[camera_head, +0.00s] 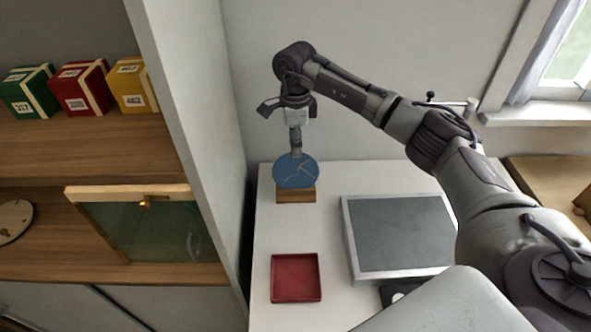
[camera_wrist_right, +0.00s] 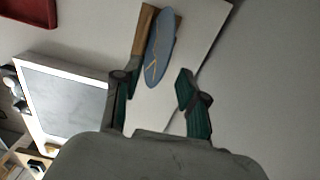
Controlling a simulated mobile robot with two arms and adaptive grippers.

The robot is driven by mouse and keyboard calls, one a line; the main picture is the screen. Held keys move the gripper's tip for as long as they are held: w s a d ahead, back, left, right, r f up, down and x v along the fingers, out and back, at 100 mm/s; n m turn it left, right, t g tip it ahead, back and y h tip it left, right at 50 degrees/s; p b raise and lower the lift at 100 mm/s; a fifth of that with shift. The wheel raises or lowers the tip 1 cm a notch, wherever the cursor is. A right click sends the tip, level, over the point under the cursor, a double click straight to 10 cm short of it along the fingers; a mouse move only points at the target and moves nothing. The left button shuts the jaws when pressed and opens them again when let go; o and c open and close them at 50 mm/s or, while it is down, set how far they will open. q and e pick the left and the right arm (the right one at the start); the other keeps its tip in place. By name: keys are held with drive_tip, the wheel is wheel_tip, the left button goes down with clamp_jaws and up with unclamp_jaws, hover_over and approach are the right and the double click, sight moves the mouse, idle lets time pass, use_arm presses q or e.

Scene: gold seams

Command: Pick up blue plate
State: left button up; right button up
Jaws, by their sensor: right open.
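The blue plate (camera_head: 296,171) with gold seams stands upright in a wooden stand (camera_head: 296,192) at the back left of the white table. My right gripper (camera_head: 296,148) is above and close to the plate's top edge in the head view. I cannot tell whether a finger touches the plate. My left gripper is not in view.
A red square tray (camera_head: 296,278) lies at the table's front left. A grey panel with a white frame (camera_head: 347,235) lies to its right. A shelf (camera_head: 100,160) and its white side wall (camera_head: 190,120) stand left of the table (camera_head: 262,240).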

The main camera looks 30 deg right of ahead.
drive_tip(key=p, duration=0.1)
hover_over(296, 172)
drive_tip(key=w, duration=0.1)
drive_tip(key=f, duration=0.4)
drive_tip(key=shift+w+d+f, duration=0.1)
drive_tip(key=shift+w+f, duration=0.1)
drive_tip(key=shift+c, duration=0.4)
clamp_jaws()
